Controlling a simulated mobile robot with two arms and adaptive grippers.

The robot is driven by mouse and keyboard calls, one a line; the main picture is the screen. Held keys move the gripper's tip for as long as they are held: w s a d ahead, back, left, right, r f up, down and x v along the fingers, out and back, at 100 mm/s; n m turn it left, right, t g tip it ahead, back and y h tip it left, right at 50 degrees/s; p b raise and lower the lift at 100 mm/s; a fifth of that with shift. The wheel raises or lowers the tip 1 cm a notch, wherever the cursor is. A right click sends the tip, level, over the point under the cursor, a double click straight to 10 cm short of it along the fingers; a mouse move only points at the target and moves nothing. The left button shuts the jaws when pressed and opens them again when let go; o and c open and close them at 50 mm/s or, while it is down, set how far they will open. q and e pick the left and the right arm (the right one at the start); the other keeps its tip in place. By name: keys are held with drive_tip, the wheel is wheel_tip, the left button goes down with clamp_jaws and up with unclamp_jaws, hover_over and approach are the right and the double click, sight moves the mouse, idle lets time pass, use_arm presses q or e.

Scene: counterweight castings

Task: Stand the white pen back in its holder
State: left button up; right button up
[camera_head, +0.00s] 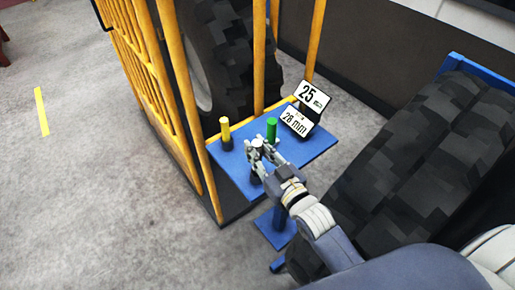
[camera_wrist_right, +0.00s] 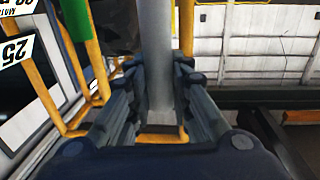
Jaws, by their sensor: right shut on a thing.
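The white pen (camera_head: 257,143) is between the fingers of my right gripper (camera_head: 262,153), above the front part of the blue table (camera_head: 312,150). Only its pale top shows clearly in the head view. In the right wrist view the pen (camera_wrist_right: 157,50) looks like a grey-white upright rod, with a finger of the gripper (camera_wrist_right: 155,100) on each side. My right gripper is shut on it. A dark piece (camera_head: 256,178), perhaps a holder, shows just below the gripper. The fingers hide the pen's lower end, so I cannot tell whether it is in a holder. My left gripper is not in view.
A yellow pen (camera_head: 225,128) stands in a black holder at the table's left. A green pen (camera_head: 271,128) stands close behind my gripper. Signs reading 25 mm (camera_head: 312,96) and 28 mm (camera_head: 296,121) stand at the back. Yellow bars (camera_head: 187,95) and large tyres flank the table.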

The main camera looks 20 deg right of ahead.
drive_tip(key=shift+f+b, duration=1.3)
drive_tip(key=shift+f, duration=0.75)
drive_tip(key=o, duration=0.9)
drive_tip(key=v, duration=1.2)
